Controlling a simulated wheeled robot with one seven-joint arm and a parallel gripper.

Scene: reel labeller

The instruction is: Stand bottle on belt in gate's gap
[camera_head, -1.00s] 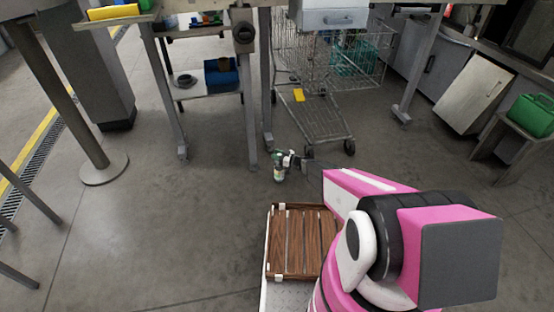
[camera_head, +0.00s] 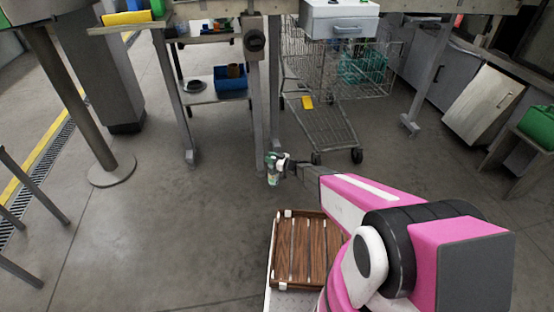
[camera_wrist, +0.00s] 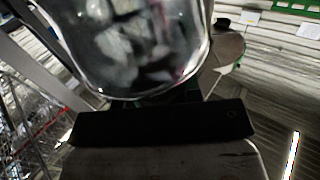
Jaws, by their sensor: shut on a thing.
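My gripper (camera_head: 283,166) is shut on a small bottle (camera_head: 273,172), which shows green and white in the head view. The bottle is held off to the far side of my arm, roughly upright, with the floor behind it. In the wrist view the clear, shiny bottle (camera_wrist: 130,45) fills the upper left, close to the camera. A dark gripper part (camera_wrist: 160,122) lies below it. The belt and the gate's gap cannot be made out in either view.
A wooden slatted crate (camera_head: 300,250) is in front, left of my arm. A table leg (camera_head: 252,100) stands behind the bottle. A wire trolley (camera_head: 330,125) is beyond. A drawer unit (camera_head: 338,20) hangs at the table edge. Open floor lies left.

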